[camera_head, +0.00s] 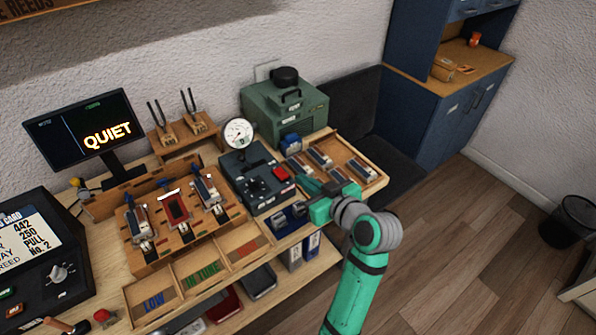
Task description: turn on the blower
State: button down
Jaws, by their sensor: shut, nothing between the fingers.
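A dark blue-grey control unit (240,182) stands on the bench, with a round white gauge (238,133), a black knob and a red switch (280,174) on top. I cannot tell the switch's position. A green box (285,106) with a handle and a black round top stands behind it; I cannot tell for sure which of the two is the blower. My gripper (304,184) is shut and empty, just right of the red switch. I cannot tell whether it touches anything.
A wooden tray (374,177) with several reed-like parts lies beside my gripper. A wooden rack (160,255) and labelled bins (153,304) are left. A monitor (85,130) reads QUIET. Floor (460,240) on the right is clear up to a black bin (566,226).

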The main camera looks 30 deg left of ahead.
jog(key=shift+w+d+r+n, duration=0.15)
jog(key=shift+w+r+n, duration=0.15)
jog(key=shift+w+r, duration=0.3)
send_over(281, 173)
jog(key=s+d, duration=0.2)
jog(key=d, duration=0.2)
notch_tip(281, 173, down, 3)
jog(key=shift+d+f, duration=0.1)
jog(key=shift+f, duration=0.05)
jog(key=f, duration=0.3)
jog(key=shift+w+a, duration=0.25)
jog(key=shift+w, duration=0.05)
jog(key=shift+d+f, duration=0.25)
jog(key=shift+f, duration=0.3)
jog(key=shift+s+a+f, duration=0.1)
jog(key=shift+s+a, duration=0.2)
jog(key=shift+a, duration=0.05)
